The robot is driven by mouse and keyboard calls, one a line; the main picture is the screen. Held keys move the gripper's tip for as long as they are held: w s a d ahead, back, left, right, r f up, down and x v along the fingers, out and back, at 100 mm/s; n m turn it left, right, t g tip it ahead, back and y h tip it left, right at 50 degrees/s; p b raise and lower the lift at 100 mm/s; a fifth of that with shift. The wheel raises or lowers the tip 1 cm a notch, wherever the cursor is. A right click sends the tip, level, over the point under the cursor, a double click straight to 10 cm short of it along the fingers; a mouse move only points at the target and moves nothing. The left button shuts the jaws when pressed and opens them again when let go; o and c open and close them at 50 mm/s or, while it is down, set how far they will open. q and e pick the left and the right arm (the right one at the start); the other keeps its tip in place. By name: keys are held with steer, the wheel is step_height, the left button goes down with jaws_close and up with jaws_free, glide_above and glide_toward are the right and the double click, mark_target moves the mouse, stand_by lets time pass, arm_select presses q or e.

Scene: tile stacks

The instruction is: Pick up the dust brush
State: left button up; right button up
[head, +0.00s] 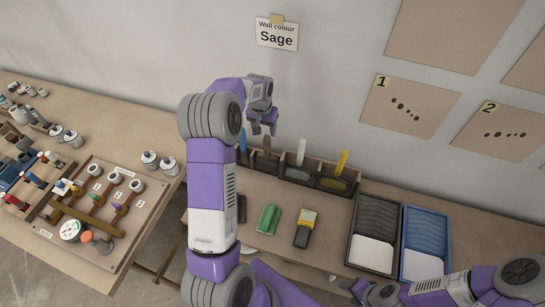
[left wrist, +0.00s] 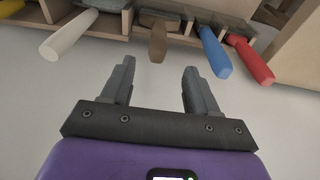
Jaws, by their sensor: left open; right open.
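A wooden rack (head: 320,187) against the wall holds several tools with their handles up: blue (head: 243,141), brown (head: 266,145), white (head: 301,152) and yellow (head: 342,163). My left gripper (head: 263,128) is open and empty above the rack, near the brown handle. In the left wrist view the brown handle (left wrist: 158,42) lies ahead, between the lines of the open fingers (left wrist: 160,70) and apart from them. My right gripper (head: 346,286) is open at the lower right, away from the rack.
A green block (head: 268,218) and a yellow-black device (head: 305,228) lie before the rack. A black tray (head: 375,217) and a blue tray (head: 427,233) stand to the right. In the left wrist view a red handle (left wrist: 250,60) is beside the blue one (left wrist: 215,52).

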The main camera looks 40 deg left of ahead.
mark_target(267, 143)
arm_select(q)
steer(key=f+b, duration=0.1)
steer(key=w+f+b, duration=0.1)
steer(key=f, duration=0.1)
steer(key=shift+f, duration=0.3)
steer(key=f, duration=0.2)
steer(key=f+b, duration=0.1)
steer(key=f, duration=0.2)
steer(key=w+f, duration=0.1)
steer(key=f, duration=0.1)
steer(key=shift+a+f, duration=0.15)
steer(key=shift+s, duration=0.1)
steer(key=c, duration=1)
arm_select(e)
steer(key=f, duration=0.2)
steer(key=w+f, duration=0.1)
steer(key=f, duration=0.1)
steer(key=shift+f, duration=0.15)
arm_select(q)
steer(key=shift+c, duration=0.2)
